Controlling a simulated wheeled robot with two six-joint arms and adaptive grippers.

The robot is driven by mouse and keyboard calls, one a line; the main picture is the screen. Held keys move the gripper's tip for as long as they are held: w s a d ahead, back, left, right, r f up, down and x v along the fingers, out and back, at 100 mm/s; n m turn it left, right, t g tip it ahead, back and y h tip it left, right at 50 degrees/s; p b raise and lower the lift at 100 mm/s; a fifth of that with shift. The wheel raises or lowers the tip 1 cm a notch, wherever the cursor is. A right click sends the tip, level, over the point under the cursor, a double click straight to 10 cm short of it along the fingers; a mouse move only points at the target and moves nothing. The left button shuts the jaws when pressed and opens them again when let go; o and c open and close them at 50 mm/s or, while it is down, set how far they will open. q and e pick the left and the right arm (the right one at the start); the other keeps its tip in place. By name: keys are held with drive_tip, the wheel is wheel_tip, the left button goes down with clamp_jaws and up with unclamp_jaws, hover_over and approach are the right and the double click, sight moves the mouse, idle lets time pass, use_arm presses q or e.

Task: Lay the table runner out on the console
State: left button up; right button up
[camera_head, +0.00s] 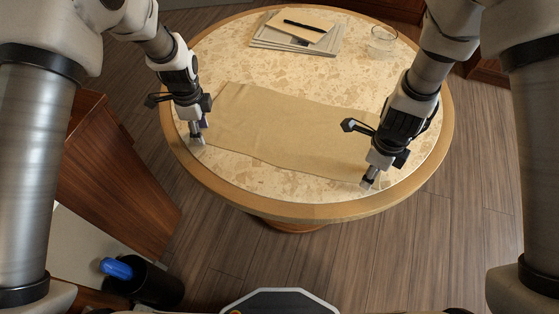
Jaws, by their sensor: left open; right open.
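The tan table runner (290,125) lies spread and mostly flat across the round, stone-patterned tabletop (245,175), with slight ripples along its edges. My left gripper (197,138) is open at the runner's left end, close to its near left corner. My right gripper (368,183) is open at the near right corner. The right gripper and arm hide part of the runner's right end. I cannot tell whether either gripper's fingertips touch the cloth.
A stack of papers (267,42) with a notebook (312,33) and a dark pen (303,25) lies at the table's back. A clear glass (383,40) stands back right. A wooden cabinet (115,190) is at left, near a black bin (150,285) with a blue item (117,268).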

use_arm(q)
drive_tip(key=shift+f, duration=0.1)
use_arm(e)
drive_tip(key=shift+s+f, duration=0.1)
use_arm(q)
drive_tip(key=shift+s+r, duration=0.2)
drive_tip(key=shift+s, duration=0.1)
use_arm(e)
drive_tip(key=shift+s, duration=0.2)
use_arm(q)
drive_tip(key=shift+w+f+b, duration=0.1)
drive_tip(key=shift+f+b, duration=0.3)
drive_tip(key=shift+f, duration=0.1)
use_arm(e)
drive_tip(key=shift+w+f, duration=0.1)
drive_tip(key=shift+f, duration=0.25)
use_arm(q)
drive_tip(key=shift+r, duration=0.15)
drive_tip(key=shift+c, duration=1.3)
use_arm(e)
drive_tip(key=shift+r, duration=0.2)
drive_tip(key=shift+c, duration=1.3)
use_arm(q)
drive_tip(key=c, duration=0.6)
use_arm(e)
drive_tip(key=c, duration=0.6)
use_arm(q)
clamp_jaws()
use_arm(e)
clamp_jaws()
